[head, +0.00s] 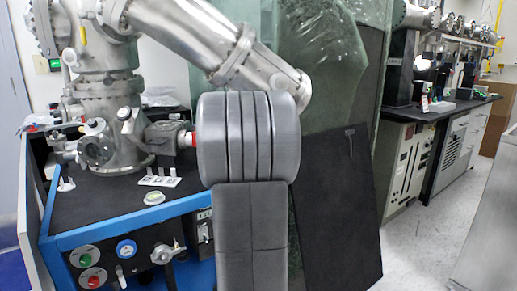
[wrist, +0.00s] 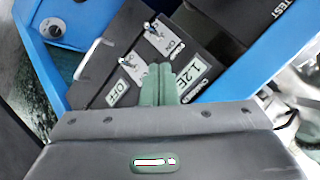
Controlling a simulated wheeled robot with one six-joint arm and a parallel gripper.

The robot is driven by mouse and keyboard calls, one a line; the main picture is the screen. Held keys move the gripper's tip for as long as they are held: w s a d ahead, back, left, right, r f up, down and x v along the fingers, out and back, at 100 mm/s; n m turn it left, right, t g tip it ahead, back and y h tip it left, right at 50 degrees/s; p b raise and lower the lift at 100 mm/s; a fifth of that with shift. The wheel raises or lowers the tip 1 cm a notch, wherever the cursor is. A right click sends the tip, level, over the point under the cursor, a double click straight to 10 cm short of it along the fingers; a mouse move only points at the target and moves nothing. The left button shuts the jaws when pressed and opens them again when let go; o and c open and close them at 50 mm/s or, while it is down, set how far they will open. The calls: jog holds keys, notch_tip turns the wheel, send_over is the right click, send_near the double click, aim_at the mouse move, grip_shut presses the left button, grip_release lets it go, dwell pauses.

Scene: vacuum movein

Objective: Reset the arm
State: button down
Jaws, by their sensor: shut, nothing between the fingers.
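My gripper (wrist: 158,84) shows in the wrist view as two greenish fingers held together, shut and empty. It is in front of a dark switch panel (wrist: 119,57) with metal toggle switches and white labels, one reading OFF. How far the fingertips are from the panel I cannot tell. In the head view my grey arm stands in the middle and hides my gripper.
A blue-framed bench (head: 130,217) with knobs on its front carries steel vacuum equipment (head: 103,75) at the left. A dark board (head: 340,215) leans behind my arm. A black-topped counter (head: 440,108) stands at the right, with open floor (head: 415,245) before it.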

jog(key=shift+p+v, duration=0.35)
jog(key=shift+v, duration=1.75)
